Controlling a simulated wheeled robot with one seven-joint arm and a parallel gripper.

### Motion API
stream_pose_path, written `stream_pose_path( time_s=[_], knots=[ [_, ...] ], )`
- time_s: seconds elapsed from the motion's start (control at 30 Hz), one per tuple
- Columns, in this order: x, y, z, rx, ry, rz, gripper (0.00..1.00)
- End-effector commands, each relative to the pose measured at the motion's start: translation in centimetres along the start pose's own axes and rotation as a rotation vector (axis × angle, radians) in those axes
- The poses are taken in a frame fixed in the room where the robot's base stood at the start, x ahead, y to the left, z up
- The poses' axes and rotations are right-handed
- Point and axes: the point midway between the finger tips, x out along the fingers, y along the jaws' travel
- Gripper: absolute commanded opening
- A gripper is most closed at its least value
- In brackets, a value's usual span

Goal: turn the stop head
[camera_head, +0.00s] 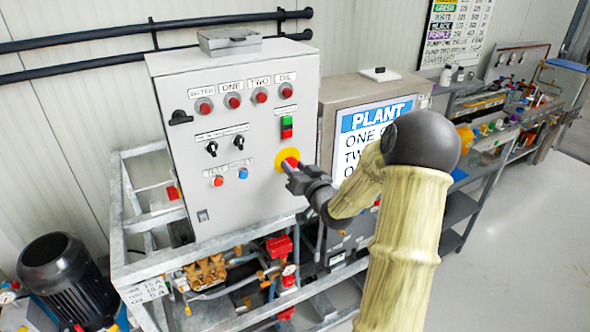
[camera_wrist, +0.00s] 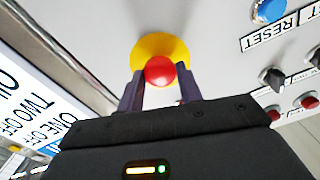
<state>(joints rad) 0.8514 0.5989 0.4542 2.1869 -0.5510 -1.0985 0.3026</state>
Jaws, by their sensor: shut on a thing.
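The stop head is a red round knob (camera_head: 290,163) on a yellow round plate (camera_head: 281,158), low on the right side of the grey control panel (camera_head: 247,200). In the wrist view the red stop head (camera_wrist: 160,71) stands in front of its yellow plate (camera_wrist: 158,47). My gripper (camera_head: 293,168) reaches the panel from the right and is at the stop head. In the wrist view the two dark fingers of my gripper (camera_wrist: 160,86) lie on either side of the red head, shut on it. The fingers hide part of the head's sides.
The panel also carries red lamps (camera_head: 233,101), a green and red switch (camera_head: 287,127), black selector knobs (camera_head: 211,149) and a blue reset button (camera_head: 243,173). A cabinet with a PLANT sign (camera_head: 362,122) stands right of the panel. Pipes and red valves (camera_head: 280,247) lie below. Open floor (camera_head: 520,250) is at right.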

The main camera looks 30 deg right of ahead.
Motion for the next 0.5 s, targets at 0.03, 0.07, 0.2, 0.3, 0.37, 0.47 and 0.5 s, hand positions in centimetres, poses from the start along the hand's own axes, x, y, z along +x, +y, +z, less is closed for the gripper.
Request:
stream_pose_path(
  time_s=[0.03, 0.07, 0.2, 0.3, 0.37, 0.47, 0.5],
  knots=[
    [0.02, 0.02, -0.06, 0.003, 0.001, 0.001, 0.13],
    [0.02, 0.02, -0.07, 0.003, 0.001, 0.001, 0.13],
    [0.03, 0.02, -0.08, 0.002, 0.001, 0.001, 0.13],
    [0.03, 0.01, -0.09, 0.001, 0.002, 0.000, 0.43],
    [0.03, 0.01, -0.09, 0.001, 0.002, 0.000, 0.55],
    [0.03, 0.00, -0.08, 0.001, 0.001, 0.000, 0.58],
    [0.02, 0.00, -0.07, 0.001, 0.001, 0.000, 0.58]
  ],
)
